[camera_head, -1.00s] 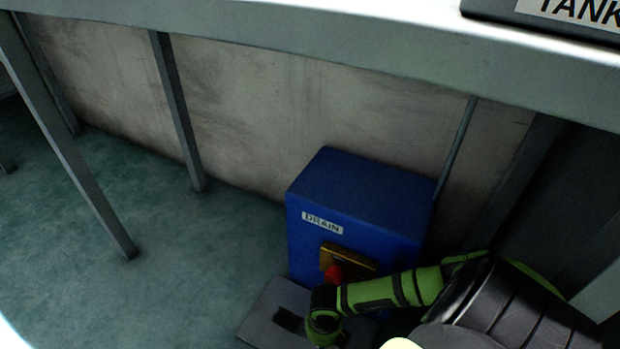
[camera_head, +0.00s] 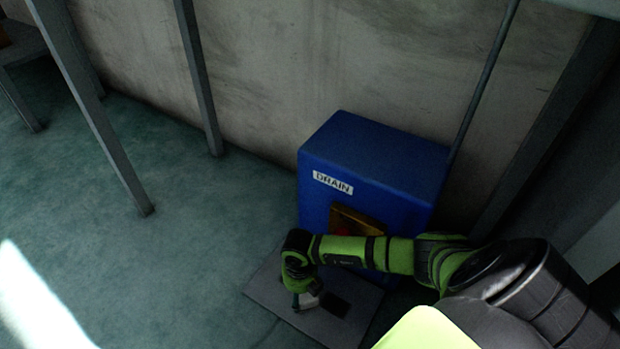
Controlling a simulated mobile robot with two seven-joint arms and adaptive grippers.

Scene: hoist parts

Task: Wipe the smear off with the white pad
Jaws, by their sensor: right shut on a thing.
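My right gripper (camera_head: 304,299) reaches down over a grey plate (camera_head: 272,290) on the floor. It is shut on the white pad (camera_head: 309,301), a small pale piece showing at the fingertips. The pad is at or just above the plate; I cannot tell if it touches. A dark patch, seemingly the smear (camera_head: 336,306), lies on the plate just right of the pad. My left gripper is out of view.
A blue box (camera_head: 345,150) labelled DRAIN stands behind the plate, with a brass-coloured recess (camera_head: 360,222) partly hidden by my right arm. Grey posts (camera_head: 200,80) stand at left before a pale wall.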

